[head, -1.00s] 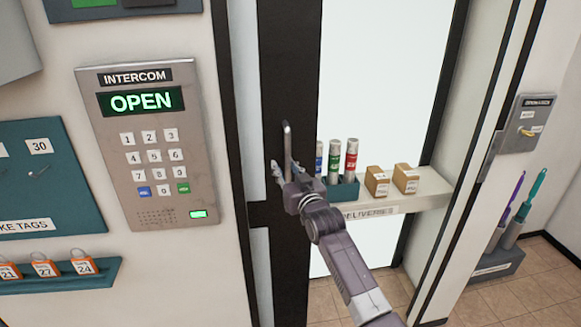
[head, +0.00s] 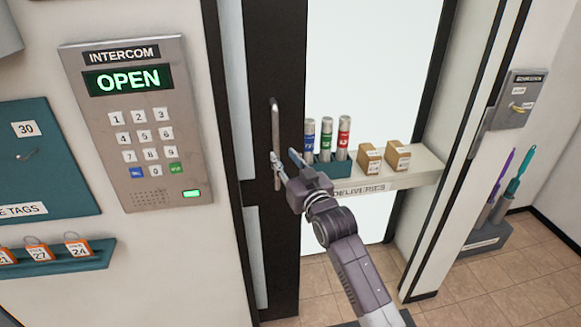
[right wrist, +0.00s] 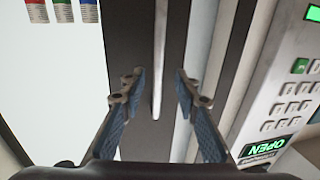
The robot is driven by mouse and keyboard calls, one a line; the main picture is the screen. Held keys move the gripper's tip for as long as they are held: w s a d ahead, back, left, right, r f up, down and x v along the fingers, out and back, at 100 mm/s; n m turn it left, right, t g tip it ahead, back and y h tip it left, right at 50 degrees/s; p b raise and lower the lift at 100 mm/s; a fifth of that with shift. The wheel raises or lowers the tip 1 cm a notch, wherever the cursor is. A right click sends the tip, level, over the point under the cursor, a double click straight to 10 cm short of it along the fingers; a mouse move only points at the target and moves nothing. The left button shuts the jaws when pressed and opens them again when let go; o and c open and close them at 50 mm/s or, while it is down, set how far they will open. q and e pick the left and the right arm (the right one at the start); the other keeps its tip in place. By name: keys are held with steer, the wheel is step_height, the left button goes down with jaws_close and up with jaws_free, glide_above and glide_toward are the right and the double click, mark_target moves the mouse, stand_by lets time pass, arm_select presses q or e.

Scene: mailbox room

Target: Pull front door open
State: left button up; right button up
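The front door's dark stile (head: 276,60) stands in the middle of the head view. Its upright metal bar handle (head: 275,118) runs down the stile. My right gripper (head: 284,156) is at the lower part of the handle. In the right wrist view, its fingers (right wrist: 157,88) are spread, with the handle (right wrist: 159,50) between them and a gap on both sides. They do not appear closed on it. How far the door stands from its frame is hard to tell. My left gripper is not in view.
Left of the door is a wall intercom (head: 139,120) reading OPEN. Right of the handle, a deliveries shelf (head: 400,183) holds several tubes and two small boxes (head: 398,153). A lock plate (head: 518,98) is on the right wall, with brushes in a holder (head: 486,237) below. Tiled floor lies below.

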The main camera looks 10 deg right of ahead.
steer(key=shift+v, duration=2.05)
steer(key=shift+a, duration=0.1)
